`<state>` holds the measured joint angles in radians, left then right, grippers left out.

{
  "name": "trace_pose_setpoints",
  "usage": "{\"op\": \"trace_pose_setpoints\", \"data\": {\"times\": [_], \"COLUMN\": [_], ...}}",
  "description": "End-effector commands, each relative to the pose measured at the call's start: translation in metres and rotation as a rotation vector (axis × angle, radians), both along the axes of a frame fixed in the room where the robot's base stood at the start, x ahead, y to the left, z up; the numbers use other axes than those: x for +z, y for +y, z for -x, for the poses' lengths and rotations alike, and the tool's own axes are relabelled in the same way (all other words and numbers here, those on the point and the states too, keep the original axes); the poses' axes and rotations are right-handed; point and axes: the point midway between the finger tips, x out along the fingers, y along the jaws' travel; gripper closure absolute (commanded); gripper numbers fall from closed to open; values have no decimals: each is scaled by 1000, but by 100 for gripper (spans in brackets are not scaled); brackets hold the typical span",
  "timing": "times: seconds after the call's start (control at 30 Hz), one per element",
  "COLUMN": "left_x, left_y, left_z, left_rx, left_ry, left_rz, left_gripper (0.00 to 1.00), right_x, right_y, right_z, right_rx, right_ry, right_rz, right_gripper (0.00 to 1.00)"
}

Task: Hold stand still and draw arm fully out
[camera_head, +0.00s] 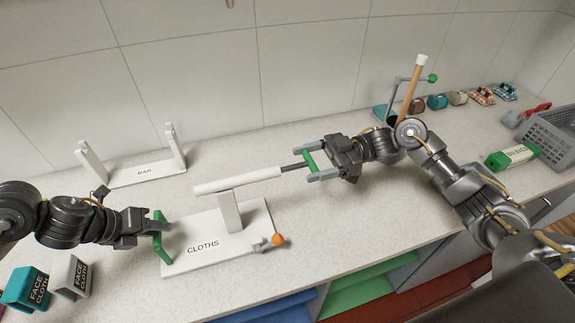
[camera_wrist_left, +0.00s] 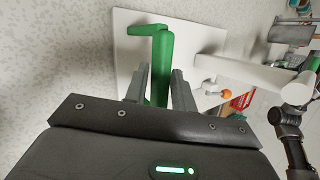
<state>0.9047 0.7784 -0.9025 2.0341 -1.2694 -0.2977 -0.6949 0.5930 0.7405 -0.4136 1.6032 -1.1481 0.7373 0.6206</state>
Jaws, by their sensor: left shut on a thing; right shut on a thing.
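The white stand (camera_head: 205,247) lies on the counter with "CLOTHS" on its base plate and a post (camera_head: 230,212) carrying a white tube (camera_head: 237,181). A dark rod (camera_head: 292,167), the arm's drawn-out part, sticks out of the tube's right end. My left gripper (camera_head: 157,238) is shut on the green handle (camera_head: 161,236) at the base's left edge. In the left wrist view, the green handle (camera_wrist_left: 161,65) stands between the fingers. My right gripper (camera_head: 316,163) is shut on the green grip (camera_head: 309,161) at the rod's right end.
A white "BAR" stand (camera_head: 146,172) with two uprights is behind. "FACE CLOTH" boxes (camera_head: 74,277) sit front left. An orange knob (camera_head: 278,240) is at the base's right corner. Rolled cloths, a green-white box (camera_head: 511,157) and a grey basket (camera_head: 548,138) stand right.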

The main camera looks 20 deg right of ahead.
Motion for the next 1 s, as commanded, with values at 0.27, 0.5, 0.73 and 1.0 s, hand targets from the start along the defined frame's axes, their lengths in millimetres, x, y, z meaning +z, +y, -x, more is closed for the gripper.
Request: {"op": "trace_pose_setpoints", "data": {"times": [0.27,0.5,0.73,1.0], "left_x": [-6,-6,-5,-5], "left_y": [4,4,5,4], "left_z": [2,2,2,2], "left_rx": [0,0,2,2], "left_ry": [9,9,8,8], "left_rz": [-15,-14,-16,-14], "left_gripper": [100,100,100,100], "right_x": [-2,-1,-1,-1], "right_y": [-78,-99,-100,-98], "right_z": [-3,-2,-2,-2], "right_rx": [-6,-9,-10,-7], "right_ry": [2,1,2,1], "right_rz": [9,4,5,3], "right_gripper": [68,68,69,5]}}
